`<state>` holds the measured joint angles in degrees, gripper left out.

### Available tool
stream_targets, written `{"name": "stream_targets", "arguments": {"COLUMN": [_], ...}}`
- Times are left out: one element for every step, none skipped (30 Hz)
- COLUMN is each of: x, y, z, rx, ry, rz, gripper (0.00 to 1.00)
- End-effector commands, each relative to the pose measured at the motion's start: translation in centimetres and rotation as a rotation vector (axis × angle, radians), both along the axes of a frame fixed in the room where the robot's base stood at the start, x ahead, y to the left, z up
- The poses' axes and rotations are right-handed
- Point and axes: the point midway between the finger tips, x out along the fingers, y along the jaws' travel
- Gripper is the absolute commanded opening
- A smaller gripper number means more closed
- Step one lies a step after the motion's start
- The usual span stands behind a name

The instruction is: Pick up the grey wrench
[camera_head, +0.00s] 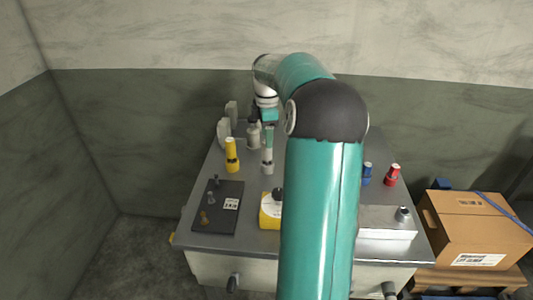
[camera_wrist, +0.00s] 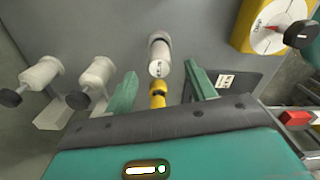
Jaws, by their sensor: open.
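No thing shows a clear wrench shape. A grey, capped cylindrical piece (camera_head: 267,162) stands on the grey table, directly below my gripper (camera_head: 267,128) in the head view; I cannot tell whether it is the grey wrench. In the wrist view the grey piece (camera_wrist: 160,50) lies beyond and between the two green fingers. My gripper (camera_wrist: 162,72) is open, its fingers wide apart, with nothing held. A yellow piece (camera_wrist: 158,94) also shows between the fingers, nearer the palm; in the head view the yellow piece (camera_head: 232,156) stands to the left of the grey one.
Grey fittings (camera_head: 223,132) stand at the table's back left. A black panel (camera_head: 218,222) and a yellow dial box (camera_head: 270,211) lie in front. A red piece (camera_head: 392,175) and blue piece (camera_head: 366,174) stand right. A cardboard box (camera_head: 480,232) sits beyond the right edge.

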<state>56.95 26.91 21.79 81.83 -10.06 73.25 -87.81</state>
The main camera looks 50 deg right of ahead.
Motion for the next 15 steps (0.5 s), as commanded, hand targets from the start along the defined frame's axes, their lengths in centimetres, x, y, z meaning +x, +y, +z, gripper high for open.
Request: {"name": "stream_targets", "arguments": {"x": [0.0,0.0,0.0,0.0,0.0,0.0,0.0,0.0,0.0,0.0,0.0,0.0,0.0,0.0,0.1], "y": [0.0,0.0,0.0,0.0,0.0,0.0,0.0,0.0,-0.1,-0.1,-0.1,-0.1,-0.1,-0.2,-0.2], "z": [-0.8,-1.1,-1.5,-1.7,-1.9,-2.1,-2.3,-2.6,-3.1,-3.5,-4.0,-4.7,-5.2,-5.6,-6.1], "rx": [0.002,0.001,-0.001,-0.001,-0.001,-0.001,-0.001,-0.001,0.001,0.001,0.002,0.002,0.002,0.002,0.001], "ry": [0.002,0.002,0.001,0.001,0.001,0.001,0.001,0.001,0.001,0.002,0.001,0.001,0.001,0.002,0.001], "rz": [0.0,0.001,0.001,0.001,0.002,0.002,0.002,0.003,0.003,0.003,0.003,0.004,0.004,0.004,0.004], "gripper": [0.55,0.55,0.55,0.55,0.55,0.55,0.55,0.55,0.55,0.55,0.55,0.55,0.55,0.55,0.55]}}
